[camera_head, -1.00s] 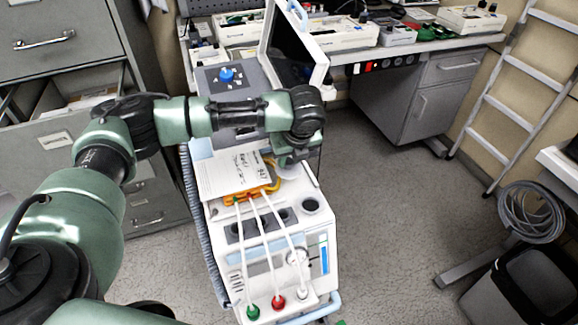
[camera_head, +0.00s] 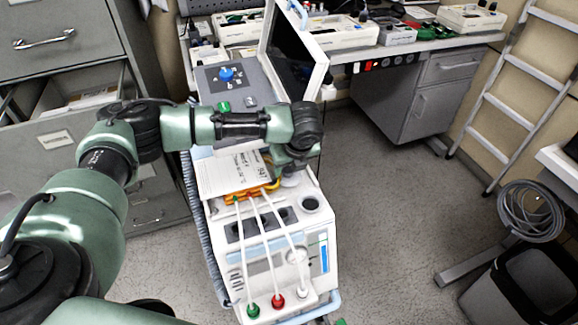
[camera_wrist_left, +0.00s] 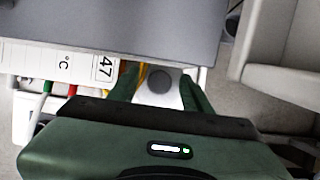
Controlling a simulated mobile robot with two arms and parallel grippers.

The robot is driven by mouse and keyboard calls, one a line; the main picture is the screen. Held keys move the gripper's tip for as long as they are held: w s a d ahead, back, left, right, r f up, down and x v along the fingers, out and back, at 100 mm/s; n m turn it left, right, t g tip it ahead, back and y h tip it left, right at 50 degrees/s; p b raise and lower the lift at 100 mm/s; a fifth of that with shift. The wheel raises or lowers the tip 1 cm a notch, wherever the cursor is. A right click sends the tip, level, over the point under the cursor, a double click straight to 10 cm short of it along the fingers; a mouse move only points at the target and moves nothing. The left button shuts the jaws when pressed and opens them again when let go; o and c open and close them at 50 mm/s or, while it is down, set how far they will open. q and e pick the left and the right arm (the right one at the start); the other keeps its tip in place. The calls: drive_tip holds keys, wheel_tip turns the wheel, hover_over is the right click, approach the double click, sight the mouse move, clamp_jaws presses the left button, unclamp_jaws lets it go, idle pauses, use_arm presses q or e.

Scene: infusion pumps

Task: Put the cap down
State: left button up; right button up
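My left gripper (camera_head: 290,172) hangs low over the top of the white medical machine (camera_head: 318,240), beside the papers; its fingertips are mostly hidden in the head view. In the left wrist view its two green fingers (camera_wrist_left: 158,82) are spread apart. Between them is a pale surface with a round grey disc (camera_wrist_left: 159,81). I cannot tell whether this disc is the cap or part of the machine. No gap or contact between fingers and disc can be made out clearly. My right gripper is not in view.
Printed papers (camera_head: 222,176) lie over an orange part with white tubes running to green, red and white plugs. A monitor (camera_head: 292,50) and a panel with a blue knob (camera_head: 227,74) stand behind.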

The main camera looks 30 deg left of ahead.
use_arm(q)
drive_tip(key=v, duration=1.2)
idle(0.3)
